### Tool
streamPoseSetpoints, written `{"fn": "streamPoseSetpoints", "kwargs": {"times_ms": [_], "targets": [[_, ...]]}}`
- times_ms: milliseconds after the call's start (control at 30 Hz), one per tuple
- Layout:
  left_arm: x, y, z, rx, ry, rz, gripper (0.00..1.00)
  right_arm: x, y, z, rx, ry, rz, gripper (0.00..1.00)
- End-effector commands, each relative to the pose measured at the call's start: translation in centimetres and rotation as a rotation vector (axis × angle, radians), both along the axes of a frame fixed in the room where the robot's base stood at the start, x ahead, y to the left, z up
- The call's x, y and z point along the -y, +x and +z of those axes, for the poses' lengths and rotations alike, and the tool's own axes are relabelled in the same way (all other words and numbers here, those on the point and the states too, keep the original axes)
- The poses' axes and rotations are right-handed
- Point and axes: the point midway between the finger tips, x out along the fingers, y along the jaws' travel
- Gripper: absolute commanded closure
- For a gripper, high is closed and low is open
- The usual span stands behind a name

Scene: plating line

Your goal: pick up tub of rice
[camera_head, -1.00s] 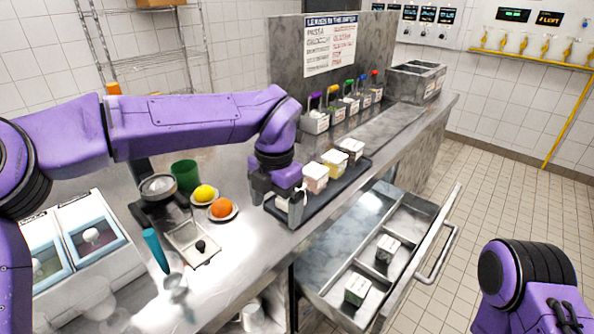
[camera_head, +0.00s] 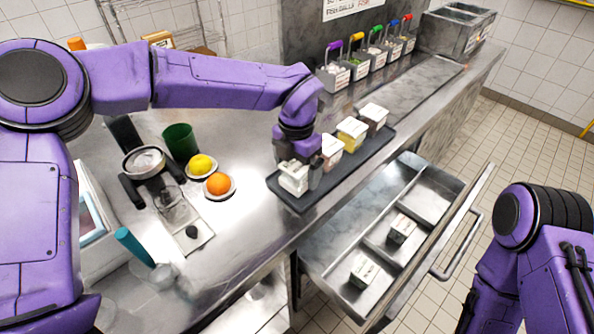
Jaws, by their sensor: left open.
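A white tub (camera_head: 292,180), which looks like the rice, stands at the near left end of a dark tray (camera_head: 290,203) on the steel counter. No label on it can be read. My left gripper (camera_head: 300,174) is open and points down right at this tub, with a dark finger on its right side. The far finger is hidden, and I cannot tell whether the fingers touch the tub. A pinkish tub (camera_head: 331,152), a yellow tub (camera_head: 351,134) and a brown tub (camera_head: 374,117) stand behind it in a row. My right gripper is out of view.
An open drawer (camera_head: 338,237) with two small tubs juts out below the counter. Handled containers (camera_head: 362,63) line the back. An orange (camera_head: 218,183), a lemon (camera_head: 201,165) and a green cup (camera_head: 180,142) stand left of the tray.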

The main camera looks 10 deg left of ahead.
Motion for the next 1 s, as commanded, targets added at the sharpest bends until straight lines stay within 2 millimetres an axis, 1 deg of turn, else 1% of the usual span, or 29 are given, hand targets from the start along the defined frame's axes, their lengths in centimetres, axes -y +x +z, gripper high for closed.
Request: {"fn": "streamPoseSetpoints", "kwargs": {"times_ms": [33, 133, 333, 367, 400, 467, 500, 533, 833, 933, 1000], "targets": [[0.0, 0.0, -0.7, -0.003, 0.001, 0.000, 0.06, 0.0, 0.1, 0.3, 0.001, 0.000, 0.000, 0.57], [0.0, 0.1, -1.8, -0.002, -0.001, 0.001, 0.06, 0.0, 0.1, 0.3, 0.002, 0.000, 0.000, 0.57], [0.0, 0.1, -1.9, 0.000, -0.001, 0.001, 0.06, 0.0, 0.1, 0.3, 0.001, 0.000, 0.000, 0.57], [0.0, 0.1, -1.9, 0.000, -0.001, 0.001, 0.13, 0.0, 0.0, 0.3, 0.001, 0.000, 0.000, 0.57], [0.0, 0.1, -1.9, 0.000, -0.001, 0.001, 0.26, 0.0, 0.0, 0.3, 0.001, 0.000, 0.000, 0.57], [0.0, 0.1, -1.9, 0.000, -0.001, 0.001, 0.45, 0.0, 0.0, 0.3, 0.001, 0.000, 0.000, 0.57], [0.0, 0.1, -1.9, 0.000, -0.001, 0.001, 0.58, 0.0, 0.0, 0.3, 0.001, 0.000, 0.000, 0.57], [0.0, 0.1, -1.9, 0.000, -0.001, 0.001, 0.67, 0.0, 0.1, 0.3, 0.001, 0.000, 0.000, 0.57], [-0.1, 0.1, -1.8, -0.001, 0.000, 0.002, 0.67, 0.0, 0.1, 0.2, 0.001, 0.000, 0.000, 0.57], [-0.1, 0.2, -1.1, 0.001, 0.000, 0.002, 0.67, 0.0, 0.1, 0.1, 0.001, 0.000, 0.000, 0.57], [0.0, 0.2, -0.1, 0.003, -0.001, 0.002, 0.67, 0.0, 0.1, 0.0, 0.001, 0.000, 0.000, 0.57]]}}
